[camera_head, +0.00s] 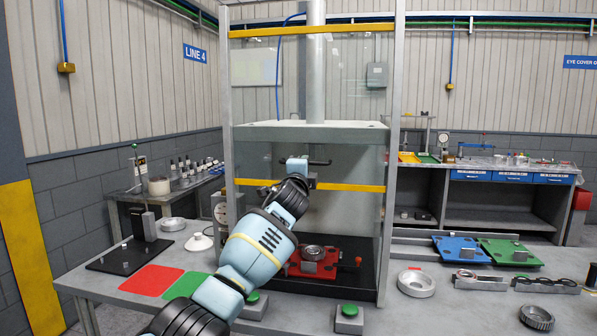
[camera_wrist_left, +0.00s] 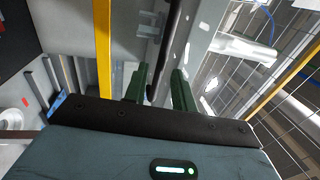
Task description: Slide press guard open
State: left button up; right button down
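The press guard is a clear panel with a yellow strip (camera_head: 352,188) along its lower edge, low in front of the press in the head view. A dark bar handle (camera_head: 322,162) sits just above that strip. My left arm reaches up to the guard, and my left gripper (camera_head: 298,166) is at the handle's left part, largely hidden by my wrist. In the left wrist view, the green fingers of my left gripper (camera_wrist_left: 160,88) stand apart, with the black handle bar (camera_wrist_left: 165,50) between them and gaps visible. My right gripper is not in view.
A red fixture (camera_head: 325,270) holding a metal part sits in the press below the guard. Two green buttons, one being the right button (camera_head: 349,312), stand at the bench front. Blue (camera_head: 461,250) and green (camera_head: 510,252) pallets lie at right; a red mat (camera_head: 151,280) lies at left.

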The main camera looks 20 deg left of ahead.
pick_arm(q)
jog(key=shift+p+v, duration=0.35)
jog(key=shift+v, duration=1.85)
jog(key=shift+f, duration=0.15)
jog(key=s+d+f+n+g+h, duration=0.1)
jog(key=s+d+f+h, duration=0.15)
jog(key=f, duration=0.95)
jog(key=s+d+f+n+g+h, duration=0.1)
jog(key=s+d+f, duration=0.15)
jog(key=f, duration=0.95)
jog(key=s+d+f+n+g+h, duration=0.1)
jog(key=s+d+f, duration=0.1)
jog(key=s+f, duration=0.5)
jog(key=s+d+f+n+g+h, duration=0.15)
jog(key=s+f, duration=0.25)
jog(key=f, duration=0.6)
jog(key=s+d+f+n+g, duration=0.2)
jog(key=s+f, duration=0.5)
jog(key=s, duration=0.3)
jog(key=s+d+f+n+g, duration=0.1)
jog(key=s+f+n, duration=0.1)
jog(key=s+f, duration=0.65)
jog(key=s+f+n+g, duration=0.1)
jog(key=s+n, duration=0.1)
jog(key=s, duration=0.8)
jog(key=s+d+f+n+g, duration=0.1)
jog(key=s+n, duration=0.1)
jog(key=s, duration=0.8)
jog(key=shift+h, duration=0.4)
